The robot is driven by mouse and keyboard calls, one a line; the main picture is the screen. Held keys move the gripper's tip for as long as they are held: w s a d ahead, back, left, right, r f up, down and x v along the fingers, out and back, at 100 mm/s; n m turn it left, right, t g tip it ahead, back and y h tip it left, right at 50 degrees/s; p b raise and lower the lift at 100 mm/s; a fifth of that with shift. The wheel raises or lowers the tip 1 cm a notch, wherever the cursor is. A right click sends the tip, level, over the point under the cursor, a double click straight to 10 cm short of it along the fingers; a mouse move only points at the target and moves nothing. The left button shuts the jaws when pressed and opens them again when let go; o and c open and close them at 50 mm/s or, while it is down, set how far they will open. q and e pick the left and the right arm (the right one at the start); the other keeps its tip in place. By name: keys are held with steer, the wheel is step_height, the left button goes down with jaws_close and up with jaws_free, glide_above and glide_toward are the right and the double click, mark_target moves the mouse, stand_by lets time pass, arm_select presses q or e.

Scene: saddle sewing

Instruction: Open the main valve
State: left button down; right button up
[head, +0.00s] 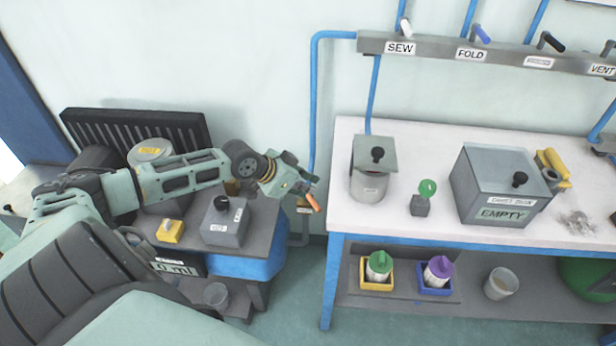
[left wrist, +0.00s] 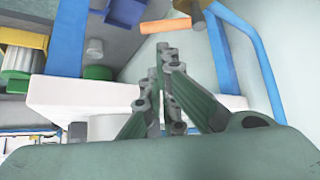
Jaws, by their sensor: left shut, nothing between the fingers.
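The main valve looks to be the orange lever (head: 314,202) on the blue pipe that runs down the wall, between the two tables in the head view. In the left wrist view the orange lever (left wrist: 172,24) lies just beyond my fingertips, roughly crosswise. My left gripper (head: 304,184) is shut and empty, right by the lever and partly over the valve body. It also shows in the left wrist view (left wrist: 166,50), with a small apparent gap to the lever; contact cannot be told. My right gripper is not in view.
A white-topped table (head: 440,222) stands to the right, with a grey canister (head: 370,184) and a grey box (head: 490,205) on it. A low table with a grey box (head: 226,225) is under my left arm. A labelled rail (head: 430,48) with several levers runs above.

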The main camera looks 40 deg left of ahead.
mark_target(312, 204)
arm_select(q)
steer(key=x, duration=0.8)
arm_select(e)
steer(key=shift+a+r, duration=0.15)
arm_select(q)
steer(key=shift+d, duration=0.1)
